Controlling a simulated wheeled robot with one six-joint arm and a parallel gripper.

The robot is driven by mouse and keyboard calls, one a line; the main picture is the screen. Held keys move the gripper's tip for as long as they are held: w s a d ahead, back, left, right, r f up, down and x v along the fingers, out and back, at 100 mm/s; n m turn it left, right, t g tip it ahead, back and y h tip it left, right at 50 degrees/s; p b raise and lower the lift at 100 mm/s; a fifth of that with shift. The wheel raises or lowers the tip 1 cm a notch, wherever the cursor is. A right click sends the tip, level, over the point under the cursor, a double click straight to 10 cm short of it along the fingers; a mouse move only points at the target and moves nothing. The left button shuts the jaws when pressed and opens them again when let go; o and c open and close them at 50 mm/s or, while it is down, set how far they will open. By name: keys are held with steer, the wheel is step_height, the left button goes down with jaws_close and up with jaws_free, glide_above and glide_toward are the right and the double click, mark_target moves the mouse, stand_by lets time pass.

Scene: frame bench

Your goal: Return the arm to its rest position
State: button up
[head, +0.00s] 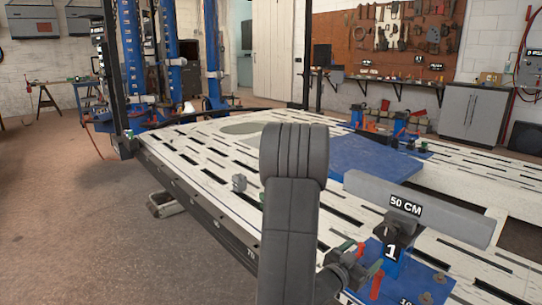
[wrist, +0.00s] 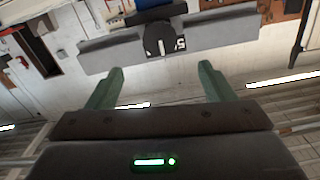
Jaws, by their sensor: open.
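My arm (head: 290,225) rises as a dark grey link in the middle of the head view and hides part of the bench behind it. In the wrist view my gripper (wrist: 161,67) shows two green fingers spread wide apart. Nothing is held between them. A grey bar (wrist: 222,27) with a dark mount and a partly readable label lies beyond the fingertips, apart from them.
The slotted frame bench (head: 190,150) fills the middle and right. A grey beam (head: 450,212) labelled 50 CM stands on a blue post numbered 1, close right of my arm. A blue plate (head: 360,158) lies behind. Blue posts (head: 165,65) stand back left. The left floor (head: 60,210) is mostly clear.

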mark_target(386, 235)
steer(key=b+x, duration=0.3)
steer(key=x, duration=1)
steer(key=shift+w+d+f, duration=0.1)
steer(key=shift+d, duration=0.05)
steer(key=m+b, duration=0.2)
steer(key=m, duration=0.3)
steer(key=m+b, duration=0.1)
steer(key=m, duration=0.4)
steer(key=m+b, duration=0.1)
steer(key=m, duration=0.9)
